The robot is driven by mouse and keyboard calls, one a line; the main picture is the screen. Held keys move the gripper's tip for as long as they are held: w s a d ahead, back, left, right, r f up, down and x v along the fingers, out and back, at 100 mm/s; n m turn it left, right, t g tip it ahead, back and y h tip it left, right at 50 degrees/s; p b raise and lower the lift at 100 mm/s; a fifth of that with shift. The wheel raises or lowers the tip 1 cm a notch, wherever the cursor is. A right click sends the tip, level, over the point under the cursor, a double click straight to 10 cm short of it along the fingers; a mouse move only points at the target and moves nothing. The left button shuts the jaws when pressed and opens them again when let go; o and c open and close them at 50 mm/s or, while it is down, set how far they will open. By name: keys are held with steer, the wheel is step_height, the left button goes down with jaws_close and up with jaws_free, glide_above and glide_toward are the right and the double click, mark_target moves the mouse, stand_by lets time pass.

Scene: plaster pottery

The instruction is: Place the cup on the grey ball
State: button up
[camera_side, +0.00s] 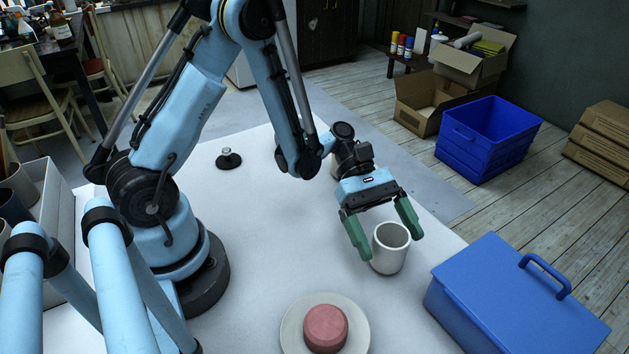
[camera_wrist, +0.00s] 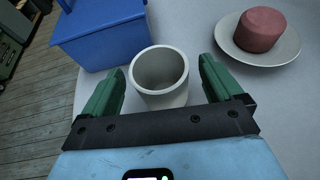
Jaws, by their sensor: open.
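The cup (camera_side: 389,249) is white-grey, upright on the white table, with its open mouth facing up. My gripper (camera_side: 390,241) is open, with one green finger on each side of the cup near its rim in the side view. In the wrist view the cup (camera_wrist: 160,80) stands between the two fingers of my gripper (camera_wrist: 162,68), with a visible gap on the right; contact on the left is hard to tell. I cannot make out a grey ball in either view.
A pink, rounded block (camera_side: 325,328) sits on a pale plate (camera_side: 291,331) at the front. A blue lidded box (camera_side: 510,300) with a handle stands right of the cup. A small black knobbed object (camera_side: 228,158) is further back. A beige thing behind my wrist is mostly hidden.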

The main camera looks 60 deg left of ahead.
steer(key=v, duration=0.5)
steer(key=shift+a, duration=0.2)
steer(key=shift+a+r, duration=0.2)
steer(key=shift+w+a+r, duration=0.1)
steer(key=shift+r, duration=0.1)
steer(key=shift+w+r+m+t+y, duration=0.25)
steer(key=shift+r+m+t+y, duration=0.3)
steer(key=shift+y, duration=0.25)
steer(key=shift+r+m+t+y, duration=0.35)
steer(key=shift+m+y, duration=0.2)
steer(key=shift+y, duration=0.15)
steer(key=s+a+r+m+t+y, duration=0.4)
steer(key=a+m+t+y, duration=0.3)
steer(key=m+y, duration=0.3)
steer(key=r+m, duration=0.1)
steer(key=m, duration=0.3)
steer(key=shift+a+r, duration=0.35)
